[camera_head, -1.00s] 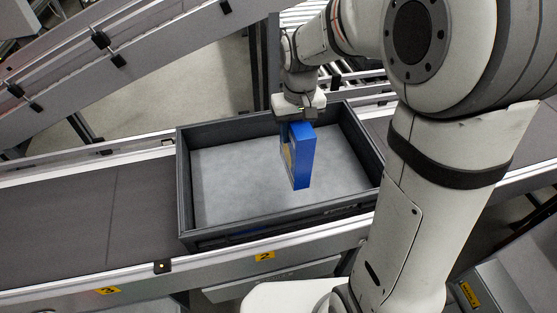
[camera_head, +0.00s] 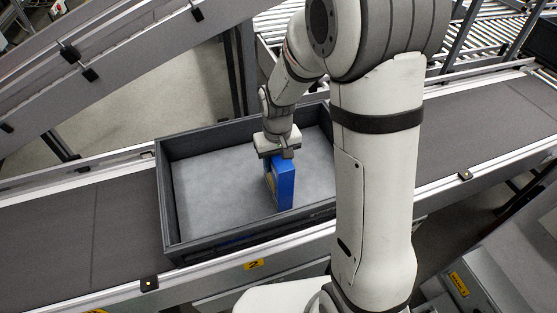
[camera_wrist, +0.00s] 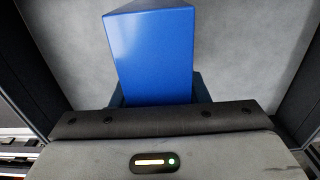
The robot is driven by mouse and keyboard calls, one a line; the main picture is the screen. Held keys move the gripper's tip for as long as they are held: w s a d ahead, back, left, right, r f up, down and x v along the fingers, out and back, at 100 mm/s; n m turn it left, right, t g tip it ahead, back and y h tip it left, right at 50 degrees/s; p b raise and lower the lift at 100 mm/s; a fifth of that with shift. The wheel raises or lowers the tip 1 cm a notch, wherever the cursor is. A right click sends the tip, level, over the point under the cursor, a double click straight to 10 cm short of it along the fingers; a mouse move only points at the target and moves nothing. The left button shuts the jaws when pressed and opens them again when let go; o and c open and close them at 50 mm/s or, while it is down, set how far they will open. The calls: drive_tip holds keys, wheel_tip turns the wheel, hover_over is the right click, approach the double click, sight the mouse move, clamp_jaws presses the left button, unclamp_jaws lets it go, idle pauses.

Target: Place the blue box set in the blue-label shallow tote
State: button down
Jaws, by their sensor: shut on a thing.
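The blue box set (camera_head: 284,187) is upright inside the walls of the shallow grey tote (camera_head: 163,200), over its pale floor. My gripper (camera_head: 279,155) is shut on the top of the box from above. In the wrist view the blue box (camera_wrist: 153,55) stands out from between the fingers, with the pale tote floor behind it. I cannot tell whether the box's lower edge touches the floor. The tote's label is too dark to read on its front wall. My arm hides the tote's right end.
The tote sits on a dark conveyor belt (camera_head: 60,240) with metal side rails. A yellow marker (camera_head: 254,264) is on the front rail. A sloped conveyor (camera_head: 120,50) runs behind at the left, and rollers (camera_head: 480,35) lie at the back right. The tote floor left of the box is bare.

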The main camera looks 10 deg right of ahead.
drive_tip(key=shift+f, duration=0.1)
drive_tip(key=c, duration=0.8)
unclamp_jaws()
wheel_tip(320, 180, up, 11)
drive_tip(key=shift+r, duration=0.1)
drive_tip(key=shift+s+d+r, duration=0.1)
drive_tip(key=shift+s+r, duration=0.1)
drive_tip(key=shift+r, duration=0.45)
drive_tip(key=s+d+r+t, duration=0.1)
drive_tip(key=s+d, duration=0.1)
drive_tip(key=s, duration=0.3)
drive_tip(key=s+d+r+m+t, duration=0.1)
drive_tip(key=s+d, duration=0.2)
drive_tip(key=s, duration=0.2)
drive_tip(key=s+d+r+m, duration=0.1)
drive_tip(key=s+d, duration=0.1)
drive_tip(key=s, duration=0.4)
drive_tip(key=shift+d+r+t, duration=0.2)
drive_tip(key=shift+r+t, duration=0.2)
